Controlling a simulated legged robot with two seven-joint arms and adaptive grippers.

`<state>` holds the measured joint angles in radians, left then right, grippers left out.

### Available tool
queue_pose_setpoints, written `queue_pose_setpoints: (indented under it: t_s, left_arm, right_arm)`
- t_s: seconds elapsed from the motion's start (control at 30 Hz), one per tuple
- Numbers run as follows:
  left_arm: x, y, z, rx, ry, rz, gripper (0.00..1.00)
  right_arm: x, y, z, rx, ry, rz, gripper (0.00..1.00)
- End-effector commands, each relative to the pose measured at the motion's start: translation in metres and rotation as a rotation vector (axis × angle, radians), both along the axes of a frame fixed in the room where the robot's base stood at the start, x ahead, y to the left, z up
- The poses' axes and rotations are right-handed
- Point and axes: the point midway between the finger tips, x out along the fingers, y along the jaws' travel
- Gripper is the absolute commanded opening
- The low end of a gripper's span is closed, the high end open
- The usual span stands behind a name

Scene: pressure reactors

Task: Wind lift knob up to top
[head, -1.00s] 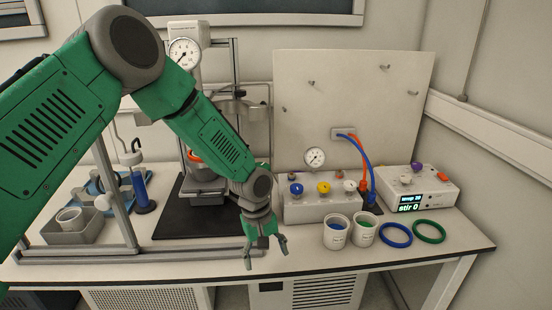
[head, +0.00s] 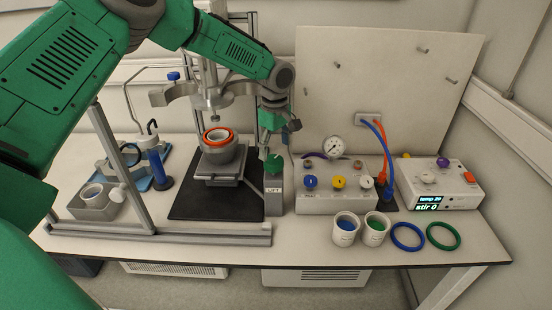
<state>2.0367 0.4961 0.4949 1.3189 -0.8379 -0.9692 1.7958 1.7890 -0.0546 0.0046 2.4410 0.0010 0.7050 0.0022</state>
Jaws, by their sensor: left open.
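The lift knob (head: 273,164) is green and sits on top of a grey post labelled LIFT (head: 274,195). In the head view it stands right of the reactor stand. My left gripper (head: 275,146) is just above the knob, pointing down, with its fingers open. One finger comes down close to the knob's left side; I cannot tell whether it touches. The lift platform (head: 222,180) carries a grey vessel (head: 220,155) with an orange ring. The vessel is below the reactor head (head: 211,98), with a gap between them. My right gripper is not in view.
A white valve box (head: 335,202) with coloured knobs stands right of the post. Two white cups (head: 345,230) and a blue ring (head: 407,236) lie in front. A metal frame (head: 165,236) borders the stand. A white panel (head: 385,90) rises behind.

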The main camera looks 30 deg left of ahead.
Motion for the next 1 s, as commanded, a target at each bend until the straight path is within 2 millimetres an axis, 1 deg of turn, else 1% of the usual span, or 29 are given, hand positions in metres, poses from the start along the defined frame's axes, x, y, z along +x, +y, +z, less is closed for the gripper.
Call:
queue_pose_setpoints:
  t_s: [0.03,0.1,0.2,0.3,0.43,0.67,0.7,0.77,0.8,0.83,1.0]
  left_arm:
    - [-0.001,0.0,-0.01,-0.002,0.002,0.001,0.72]
    - [-0.001,0.0,-0.022,-0.001,0.002,0.0,0.72]
    - [-0.001,0.0,-0.036,-0.001,-0.001,0.0,0.72]
    - [-0.001,0.0,-0.045,-0.001,-0.001,0.0,0.72]
    - [0.0,-0.001,-0.051,0.0,-0.002,-0.001,0.72]
    - [0.0,-0.001,-0.052,0.001,-0.002,-0.001,0.72]
    - [0.0,-0.001,-0.052,0.001,-0.002,-0.001,0.68]
    - [0.0,-0.001,-0.052,0.001,-0.002,-0.001,0.47]
    - [0.0,-0.001,-0.052,0.0,-0.003,-0.001,0.33]
    - [0.0,-0.001,-0.052,0.0,-0.003,-0.001,0.23]
    - [0.0,0.0,-0.052,-0.001,-0.004,-0.002,0.22]
  right_arm:
    - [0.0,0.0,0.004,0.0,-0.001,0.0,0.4]
    - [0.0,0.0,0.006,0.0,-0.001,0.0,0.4]
    - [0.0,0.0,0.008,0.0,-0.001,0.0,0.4]
    - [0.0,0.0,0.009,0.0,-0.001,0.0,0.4]
    - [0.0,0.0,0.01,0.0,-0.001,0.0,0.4]
    - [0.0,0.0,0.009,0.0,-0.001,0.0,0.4]
    - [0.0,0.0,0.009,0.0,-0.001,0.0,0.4]
    - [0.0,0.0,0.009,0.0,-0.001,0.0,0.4]
    - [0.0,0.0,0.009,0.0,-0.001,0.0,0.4]
    - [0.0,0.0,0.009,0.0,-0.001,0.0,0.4]
    - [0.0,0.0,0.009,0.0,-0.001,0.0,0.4]
